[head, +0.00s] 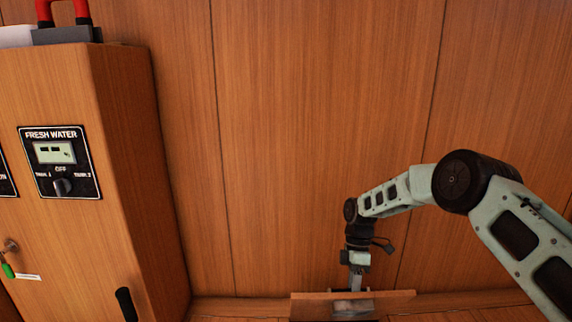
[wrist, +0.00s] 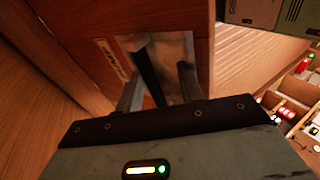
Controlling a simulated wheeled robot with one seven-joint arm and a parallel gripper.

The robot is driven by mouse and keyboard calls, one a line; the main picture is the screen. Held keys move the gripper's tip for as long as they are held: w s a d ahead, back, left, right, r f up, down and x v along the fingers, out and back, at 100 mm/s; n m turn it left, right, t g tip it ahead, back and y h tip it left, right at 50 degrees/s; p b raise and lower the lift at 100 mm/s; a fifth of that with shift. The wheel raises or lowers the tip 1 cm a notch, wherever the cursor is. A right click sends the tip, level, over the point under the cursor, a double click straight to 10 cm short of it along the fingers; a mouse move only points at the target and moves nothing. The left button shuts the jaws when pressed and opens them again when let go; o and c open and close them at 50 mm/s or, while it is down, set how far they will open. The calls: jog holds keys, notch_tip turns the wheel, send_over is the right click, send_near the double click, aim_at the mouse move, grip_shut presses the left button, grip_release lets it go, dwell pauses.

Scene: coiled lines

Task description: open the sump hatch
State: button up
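The sump hatch is a wooden panel (head: 312,309) at the bottom of the head view. It appears tilted up, with its upper edge standing above the floor; its lower part is cut off. A silvery metal plate (wrist: 203,52) is set in its face, and a dark bar (wrist: 147,68) crosses that plate. My gripper (wrist: 160,88) is at the plate with its two fingers apart, one on each side of the bar. I see gaps between the bar and the fingers. In the head view my gripper (head: 356,284) reaches down to the panel's upper edge, its tips hidden.
A wooden cabinet (head: 112,170) with a fresh water panel (head: 60,162) stands at the left. A plank wall (head: 320,120) rises close behind my arm. In the wrist view a greenish box (wrist: 262,12) and shelves with small items (wrist: 290,110) are at the right.

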jog(key=s+r+g, duration=0.2)
jog(key=s+r, duration=0.1)
jog(key=s+r+g+h, duration=0.1)
jog(key=s+r+g, duration=0.1)
jog(key=s+r, duration=0.1)
jog(key=shift+s+a+r+n, duration=0.1)
jog(key=shift+s+r+n, duration=0.25)
jog(key=shift+r, duration=0.4)
jog(key=s+a+r+m+t+p, duration=0.2)
jog(key=s+a+r, duration=0.2)
jog(key=s+r, duration=0.4)
jog(key=s+a+r+m+t+p, duration=0.2)
jog(key=s+a+r+m, duration=0.3)
jog(key=r, duration=0.6)
jog(key=s+d+r+m+t+p, duration=0.1)
jog(key=s+d+r+t+p, duration=0.1)
jog(key=s, duration=0.7)
jog(key=s+d+r+m+t+p, duration=0.2)
jog(key=s+d+r+t, duration=0.1)
jog(key=s, duration=0.6)
jog(key=shift+s+r, duration=0.25)
jog(key=shift+r, duration=0.5)
